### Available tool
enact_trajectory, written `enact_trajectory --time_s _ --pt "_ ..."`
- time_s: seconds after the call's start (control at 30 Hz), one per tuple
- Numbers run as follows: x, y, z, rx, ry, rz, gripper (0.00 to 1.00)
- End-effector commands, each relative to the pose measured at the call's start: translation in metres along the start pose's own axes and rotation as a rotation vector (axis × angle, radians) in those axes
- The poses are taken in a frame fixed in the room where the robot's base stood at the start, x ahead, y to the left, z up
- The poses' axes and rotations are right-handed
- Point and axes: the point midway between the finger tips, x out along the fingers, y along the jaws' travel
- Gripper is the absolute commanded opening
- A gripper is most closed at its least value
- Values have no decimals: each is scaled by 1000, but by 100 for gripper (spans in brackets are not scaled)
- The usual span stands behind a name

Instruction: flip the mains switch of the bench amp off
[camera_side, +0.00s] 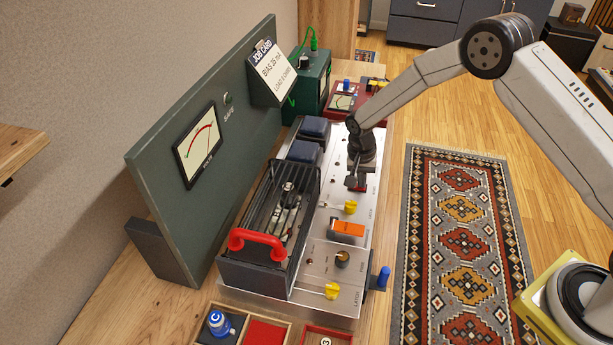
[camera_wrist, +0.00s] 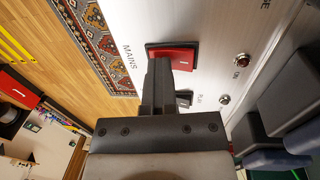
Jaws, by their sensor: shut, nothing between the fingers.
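The bench amp (camera_side: 318,262) has a silver top with a black tube cage and red handle. In the side view my gripper (camera_side: 354,180) points down at the amp's far right part, largely hiding the switch.
An orange switch (camera_side: 347,229) and yellow knobs (camera_side: 350,207) sit nearer on the amp. Dark blocks (camera_side: 303,151) stand left of my gripper. A green panel (camera_side: 165,135) with a meter rises behind the amp. The floor with a rug (camera_side: 462,245) lies right.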

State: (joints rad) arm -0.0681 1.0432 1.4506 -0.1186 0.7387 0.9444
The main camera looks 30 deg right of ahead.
Motion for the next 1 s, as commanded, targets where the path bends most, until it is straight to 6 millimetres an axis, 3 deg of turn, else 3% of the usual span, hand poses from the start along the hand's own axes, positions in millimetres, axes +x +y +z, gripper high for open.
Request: enact_trajectory --time_s 0.3,1.0 --pt "7 2 1 0 -4 7 0" --pt "0 -13 2 0 -5 5 0"
